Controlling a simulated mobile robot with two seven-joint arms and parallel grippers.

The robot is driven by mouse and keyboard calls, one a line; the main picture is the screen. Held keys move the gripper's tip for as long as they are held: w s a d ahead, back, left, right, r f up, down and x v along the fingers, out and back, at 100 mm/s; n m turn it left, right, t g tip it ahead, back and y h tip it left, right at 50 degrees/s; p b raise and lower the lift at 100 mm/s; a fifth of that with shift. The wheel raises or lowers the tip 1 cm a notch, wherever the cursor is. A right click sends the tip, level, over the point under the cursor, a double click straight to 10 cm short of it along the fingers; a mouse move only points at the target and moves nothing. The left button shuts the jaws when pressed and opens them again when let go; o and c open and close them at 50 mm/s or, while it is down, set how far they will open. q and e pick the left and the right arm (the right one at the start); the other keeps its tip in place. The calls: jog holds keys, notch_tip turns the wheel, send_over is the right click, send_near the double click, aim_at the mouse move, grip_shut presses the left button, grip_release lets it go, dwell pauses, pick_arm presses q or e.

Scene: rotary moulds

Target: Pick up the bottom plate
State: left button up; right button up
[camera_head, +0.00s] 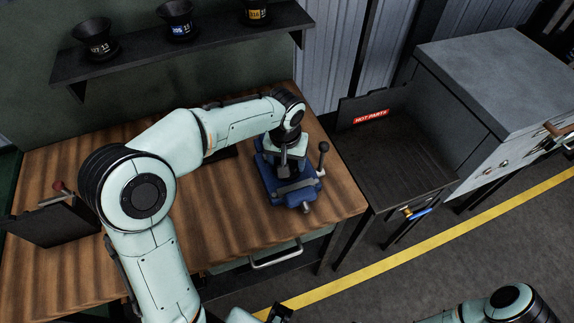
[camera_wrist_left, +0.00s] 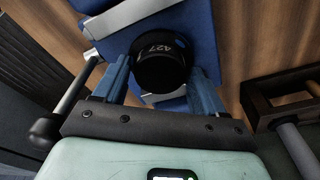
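A black round piece marked 427 (camera_wrist_left: 160,70) sits at the blue vise-like fixture (camera_wrist_left: 205,35) in the left wrist view. I cannot tell whether this piece is the bottom plate. My left gripper (camera_wrist_left: 161,80) has one finger on each side of it, very close to its edges. Whether the fingers touch it is not clear. In the head view, the blue fixture (camera_head: 272,186) stands on the wooden bench under my left gripper (camera_head: 284,172), which hides the piece. A dark part at the bottom edge may belong to my right gripper, but its fingers are not clear.
A black lever with a ball knob (camera_head: 323,148) rises at the fixture's right side. A black tray labelled HOT PARTS (camera_head: 400,165) stands right of the wooden bench (camera_head: 225,225). Black cups (camera_head: 97,45) stand on a shelf (camera_head: 135,60) behind. A grey cabinet (camera_head: 490,75) is farther right.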

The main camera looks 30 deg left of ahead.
pick_arm(q)
jog(key=c, duration=0.9)
jog(key=shift+o, duration=0.2)
jog(key=shift+r, duration=0.1)
